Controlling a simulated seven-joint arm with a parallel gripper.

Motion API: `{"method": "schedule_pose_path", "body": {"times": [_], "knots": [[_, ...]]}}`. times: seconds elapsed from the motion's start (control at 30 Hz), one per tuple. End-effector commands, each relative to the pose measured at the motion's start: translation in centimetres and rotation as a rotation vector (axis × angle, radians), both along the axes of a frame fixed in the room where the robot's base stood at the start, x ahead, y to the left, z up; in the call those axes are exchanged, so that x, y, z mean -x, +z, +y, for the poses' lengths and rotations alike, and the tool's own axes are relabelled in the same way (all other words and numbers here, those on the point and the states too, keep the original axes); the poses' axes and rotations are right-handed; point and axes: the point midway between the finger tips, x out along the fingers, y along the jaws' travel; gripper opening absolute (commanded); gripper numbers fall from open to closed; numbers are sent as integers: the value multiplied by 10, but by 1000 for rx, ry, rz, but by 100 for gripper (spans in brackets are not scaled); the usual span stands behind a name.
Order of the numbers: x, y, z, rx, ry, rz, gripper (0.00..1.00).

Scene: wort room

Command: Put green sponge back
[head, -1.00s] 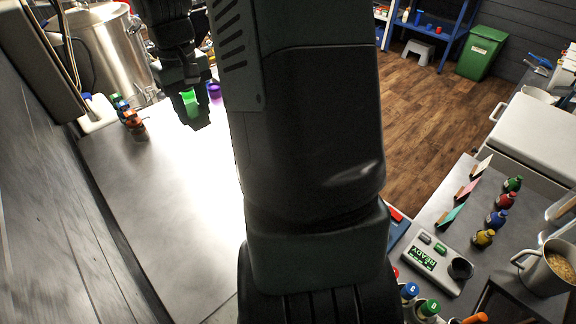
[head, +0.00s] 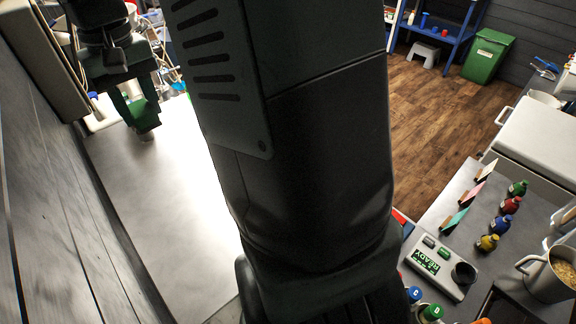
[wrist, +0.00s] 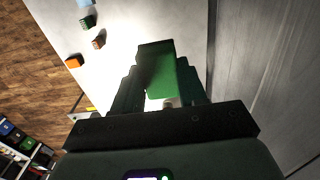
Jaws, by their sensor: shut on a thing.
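The green sponge (head: 142,113) is between the fingers of my gripper (head: 135,108), in the upper left of the head view. My gripper is shut on it. The gripper is over the far part of the steel counter (head: 165,215). I cannot tell how far the sponge is above the surface. No distinct place for the sponge can be made out.
Small blocks, one orange (wrist: 72,61), one brown (wrist: 99,41) and one green (wrist: 88,21), stand on the counter in the wrist view. A dark wall (head: 50,200) runs along the counter's left. The right-hand bench holds bottles (head: 487,243) and a pot (head: 550,278). The middle counter is clear.

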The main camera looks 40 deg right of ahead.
Motion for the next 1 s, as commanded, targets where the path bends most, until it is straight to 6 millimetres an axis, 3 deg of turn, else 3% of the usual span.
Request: {"method": "schedule_pose_path", "body": {"times": [0.13, 0.23, 0.5, 0.7, 0.8, 1.0], "knots": [[-16, -11, -17, -2, -5, 3, 13], [-38, -30, -43, -3, -11, 5, 13], [-90, -113, -153, -2, -23, 6, 13], [-100, -179, -227, -2, -19, 4, 13], [-98, -204, -254, -1, -13, 2, 13], [-95, -232, -281, -1, -2, 0, 13]]}}
